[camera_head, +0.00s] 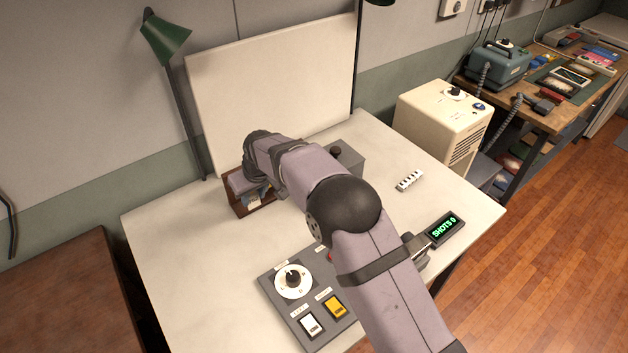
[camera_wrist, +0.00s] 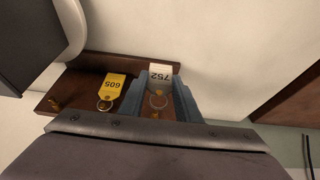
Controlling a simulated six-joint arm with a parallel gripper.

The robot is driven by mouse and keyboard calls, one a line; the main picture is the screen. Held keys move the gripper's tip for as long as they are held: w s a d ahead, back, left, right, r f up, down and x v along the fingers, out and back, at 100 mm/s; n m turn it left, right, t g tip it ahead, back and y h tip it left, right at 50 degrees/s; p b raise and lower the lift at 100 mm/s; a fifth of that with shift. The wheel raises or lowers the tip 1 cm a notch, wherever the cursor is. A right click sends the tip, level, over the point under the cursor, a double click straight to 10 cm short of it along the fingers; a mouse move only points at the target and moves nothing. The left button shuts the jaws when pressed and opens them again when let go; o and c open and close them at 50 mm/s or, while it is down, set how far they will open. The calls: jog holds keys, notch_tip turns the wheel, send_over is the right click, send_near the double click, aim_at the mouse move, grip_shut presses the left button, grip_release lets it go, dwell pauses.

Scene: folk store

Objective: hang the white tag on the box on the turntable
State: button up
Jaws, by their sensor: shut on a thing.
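The white tag (camera_wrist: 160,74), marked 752, is between the two blue-grey fingers of my gripper (camera_wrist: 158,98) in the wrist view. A metal ring shows below it, between the fingers. My gripper is shut on this tag, at the brown wooden rack (camera_wrist: 85,88). In the head view the rack (camera_head: 237,205) stands at the back of the white table, and my arm hides part of it. I cannot clearly make out the turntable or its box; my arm covers the middle of the table.
A yellow tag (camera_wrist: 115,87), marked 605, is on the rack beside the white one. A grey block with a dark knob (camera_head: 347,158) stands right of my arm. A control panel (camera_head: 307,318) is at the front. The table's left side is clear.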

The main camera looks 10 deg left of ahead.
jog(key=shift+m, duration=0.6)
jog(key=w+d+r, duration=0.3)
jog(key=d+r, duration=0.1)
jog(key=d, duration=0.1)
jog(key=w+d+r, duration=0.4)
jog(key=d+r, duration=0.1)
jog(key=d, duration=0.1)
jog(key=w+d+r, duration=0.3)
jog(key=d+r, duration=0.2)
jog(key=d, duration=0.1)
jog(key=shift+w, duration=0.3)
jog(key=s+d+f+m, duration=0.1)
jog(key=s+d+f, duration=0.1)
jog(key=d, duration=0.9)
jog(key=s+d+f+h, duration=0.1)
jog(key=s+d+f, duration=0.2)
jog(key=s+f, duration=0.4)
notch_tip(320, 180, down, 4)
jog(key=shift+d+r+m+t, duration=0.15)
jog(key=shift+r+m+t, duration=0.05)
jog(key=shift+m+t, duration=0.2)
jog(key=shift+w+a, duration=0.2)
